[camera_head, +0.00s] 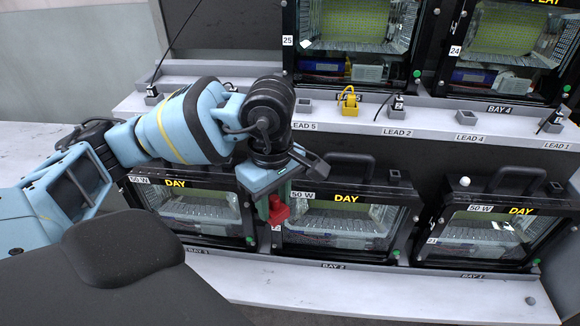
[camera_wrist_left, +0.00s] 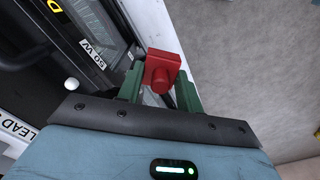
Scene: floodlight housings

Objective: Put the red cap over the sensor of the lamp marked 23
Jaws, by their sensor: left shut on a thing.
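The red cap (camera_head: 278,211) is held between the green fingers of my left gripper (camera_head: 273,197), in front of the left end of the middle lower lamp (camera_head: 345,218). The wrist view shows the cap (camera_wrist_left: 161,70) between both fingers (camera_wrist_left: 160,88), with the lamp front to its left. A white ball (camera_wrist_left: 71,84) shows there by a 50 W label. The right lower lamp (camera_head: 490,232) has a white ball (camera_head: 464,181) on top. The middle lamp's number is partly covered, and I cannot read a clear 23 on any lamp. My right gripper is not in view.
The left lower lamp (camera_head: 195,205) stands beside the middle one. Lamps marked 25 (camera_head: 352,45) and 24 (camera_head: 505,50) stand on the upper shelf. A yellow clip (camera_head: 349,101) and grey blocks sit along the lead ledge (camera_head: 430,118). The front shelf strip (camera_head: 390,292) is mostly clear.

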